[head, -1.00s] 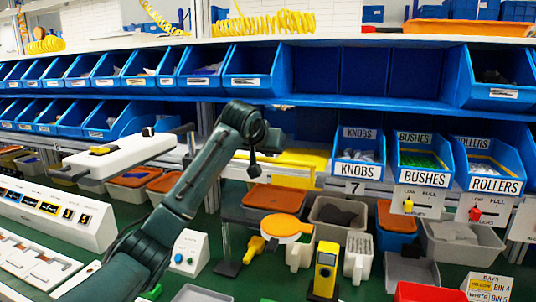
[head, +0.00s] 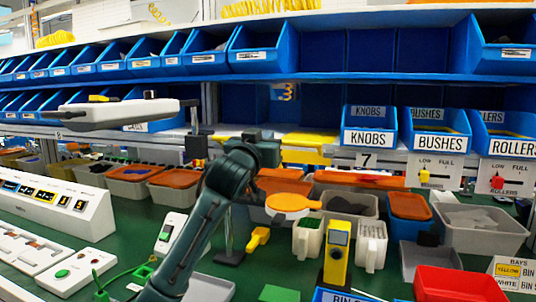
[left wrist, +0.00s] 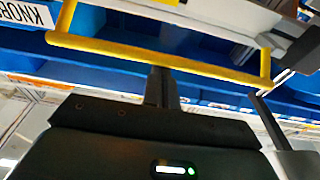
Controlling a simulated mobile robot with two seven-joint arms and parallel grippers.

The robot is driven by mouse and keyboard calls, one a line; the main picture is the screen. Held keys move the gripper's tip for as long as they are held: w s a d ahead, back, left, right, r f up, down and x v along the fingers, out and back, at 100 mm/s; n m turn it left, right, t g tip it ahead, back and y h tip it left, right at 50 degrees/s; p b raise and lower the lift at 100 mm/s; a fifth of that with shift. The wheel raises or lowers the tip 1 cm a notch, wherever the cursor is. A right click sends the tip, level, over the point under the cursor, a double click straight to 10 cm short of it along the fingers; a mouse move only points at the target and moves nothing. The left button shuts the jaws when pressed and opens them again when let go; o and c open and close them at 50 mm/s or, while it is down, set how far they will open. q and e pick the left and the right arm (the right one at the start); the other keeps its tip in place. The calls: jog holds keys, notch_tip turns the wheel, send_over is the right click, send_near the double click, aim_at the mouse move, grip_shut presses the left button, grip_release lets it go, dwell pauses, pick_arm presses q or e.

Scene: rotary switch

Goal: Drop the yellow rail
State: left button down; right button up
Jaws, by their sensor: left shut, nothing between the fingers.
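The yellow rail (left wrist: 160,57) crosses the left wrist view as a long bar with a bent arm at each end. In the head view, yellow (head: 306,146) shows at the shelf edge behind my arm; I cannot separate the rail from the panel there. My left gripper (left wrist: 160,73) is shut and empty, its dark fingertips close to the middle of the rail. I cannot tell whether they touch it. In the head view my left arm (head: 218,195) rises from below and its fingers are hidden. My right gripper is not in view.
Blue bins labelled knobs (head: 369,137), bushes (head: 440,142) and rollers stand right of the yellow area. Below are an orange round paddle (head: 290,202), a grey tub (head: 350,207) and a yellow device (head: 337,250). A white panel (head: 118,113) juts out at left.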

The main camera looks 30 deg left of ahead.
pick_arm(q)
jog(key=f+b, duration=0.1)
jog(key=s+f+t+b, duration=0.1)
jog(key=f, duration=0.1)
jog(key=shift+d+t+y, duration=0.15)
jog(key=shift+t+y, duration=0.15)
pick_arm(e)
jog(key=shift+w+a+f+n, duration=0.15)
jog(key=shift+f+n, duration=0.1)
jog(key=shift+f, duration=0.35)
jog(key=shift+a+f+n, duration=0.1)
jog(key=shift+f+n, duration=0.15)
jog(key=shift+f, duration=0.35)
pick_arm(q)
jog(key=shift+f, duration=0.3)
